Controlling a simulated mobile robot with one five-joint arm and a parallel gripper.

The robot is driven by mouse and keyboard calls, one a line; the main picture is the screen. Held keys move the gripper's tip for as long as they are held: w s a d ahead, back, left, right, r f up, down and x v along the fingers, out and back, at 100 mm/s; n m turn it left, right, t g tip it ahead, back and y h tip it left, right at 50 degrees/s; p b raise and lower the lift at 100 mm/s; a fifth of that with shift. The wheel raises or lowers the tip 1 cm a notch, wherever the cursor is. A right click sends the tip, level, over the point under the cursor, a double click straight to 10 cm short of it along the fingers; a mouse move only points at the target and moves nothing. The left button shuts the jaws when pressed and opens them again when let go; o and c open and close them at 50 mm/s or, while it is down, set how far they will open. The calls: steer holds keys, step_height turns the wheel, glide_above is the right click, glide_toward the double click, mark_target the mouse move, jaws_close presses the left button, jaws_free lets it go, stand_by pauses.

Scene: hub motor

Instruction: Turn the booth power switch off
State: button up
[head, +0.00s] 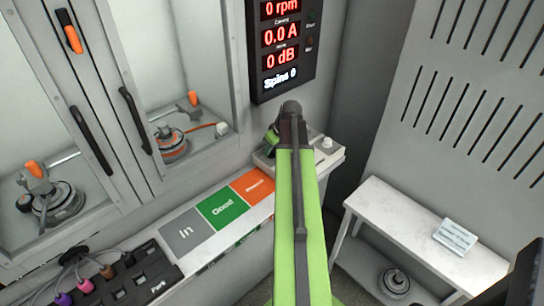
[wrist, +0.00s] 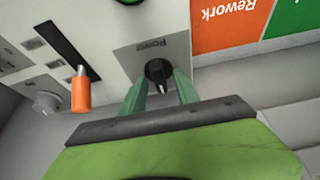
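The booth power switch (wrist: 157,71) is a black rotary knob on a grey plate labelled "Power" in the wrist view. A pale mark on it points down toward my gripper. The green fingers of my gripper (wrist: 159,88) stand apart, one on each side of the knob's lower part. I cannot tell whether they touch it. In the head view my green arm covers the switch and most of the control box (head: 325,152); only a bit of green gripper shows at its left.
An orange-tipped lever (wrist: 81,92) and a grey knob (wrist: 46,101) sit left of the switch. The display (head: 281,45) reads 0 rpm, 0.0 A, 0 dB, Spins 0. Coloured In, Good and Rework areas (head: 222,207) lie left; a white bench (head: 415,230) stands right.

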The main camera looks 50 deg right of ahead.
jaws_close()
steer(key=shift+a, duration=0.1)
steer(key=shift+n, duration=0.3)
steer(key=n, duration=0.1)
steer(key=n+y, duration=0.1)
steer(key=n, duration=0.1)
steer(key=n+y, duration=0.1)
steer(key=shift+d, duration=0.3)
steer(key=shift+w+n+g+y, duration=0.1)
steer(key=shift+n+g+y, duration=0.25)
steer(key=shift+n, duration=0.8)
steer(key=shift+n+g+y, duration=0.25)
steer(key=shift+n+y, duration=0.1)
steer(key=shift+n, duration=0.8)
jaws_free()
